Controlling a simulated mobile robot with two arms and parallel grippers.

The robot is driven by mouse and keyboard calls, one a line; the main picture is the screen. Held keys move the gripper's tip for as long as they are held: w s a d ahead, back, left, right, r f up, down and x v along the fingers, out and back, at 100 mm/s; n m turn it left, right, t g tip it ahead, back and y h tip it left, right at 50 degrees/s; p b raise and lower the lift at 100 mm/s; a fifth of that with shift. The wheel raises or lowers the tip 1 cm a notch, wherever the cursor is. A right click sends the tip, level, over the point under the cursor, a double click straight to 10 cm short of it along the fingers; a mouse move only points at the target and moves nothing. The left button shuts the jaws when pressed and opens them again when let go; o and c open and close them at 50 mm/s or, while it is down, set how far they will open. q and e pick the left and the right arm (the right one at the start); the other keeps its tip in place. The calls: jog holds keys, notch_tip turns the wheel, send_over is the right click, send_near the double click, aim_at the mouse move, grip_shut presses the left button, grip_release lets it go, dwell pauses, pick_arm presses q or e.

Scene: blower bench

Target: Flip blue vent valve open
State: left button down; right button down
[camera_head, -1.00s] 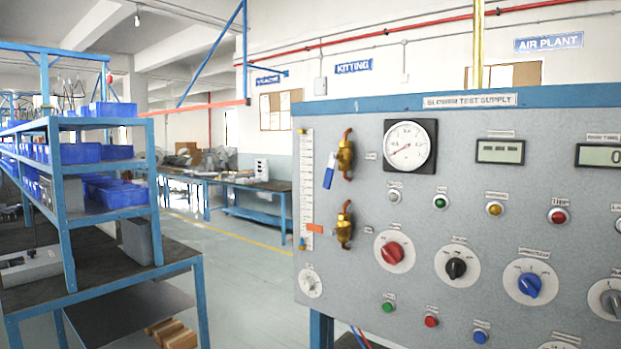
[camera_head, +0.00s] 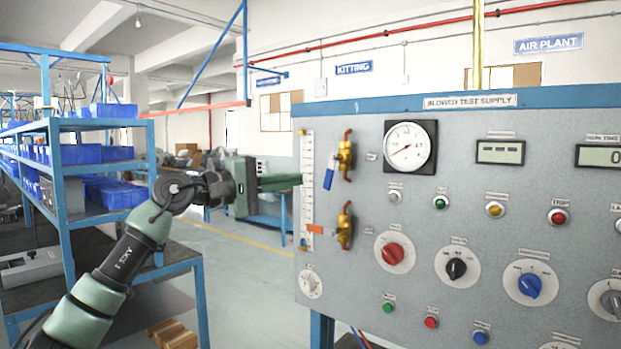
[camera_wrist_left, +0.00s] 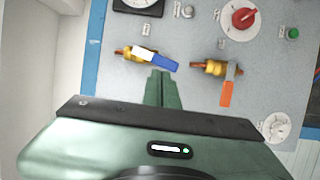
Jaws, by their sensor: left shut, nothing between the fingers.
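The blue vent valve has a blue lever (camera_head: 328,178) with a white upper part, on a brass body (camera_head: 345,155) at the panel's upper left. The lever hangs downward, slightly tilted, in the head view. In the left wrist view the lever (camera_wrist_left: 163,62) points right from its brass body. My left gripper (camera_head: 298,181) is shut and empty, reaching in from the left, its tips left of the lever. In the left wrist view the shut fingers (camera_wrist_left: 160,78) end close below the lever; contact cannot be told. My right gripper is out of view.
A second brass valve with an orange lever (camera_head: 315,229) sits below the blue one. A pressure gauge (camera_head: 409,146) and a red knob (camera_head: 394,253) are to the right. A blue shelf rack (camera_head: 62,190) with bins stands left; open floor lies between.

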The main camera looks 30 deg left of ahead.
aim_at(328, 179)
pick_arm(q)
jog(key=s+a+r+m+y, duration=0.1)
jog(key=s+a+r+y, duration=0.15)
jog(key=a, duration=0.35)
jog(key=w+d+f+p, duration=0.2)
jog(key=w+d+p, duration=0.4)
jog(key=w+d, duration=0.1)
jog(key=shift+w+f, duration=0.25)
jog(key=shift+w, duration=0.6)
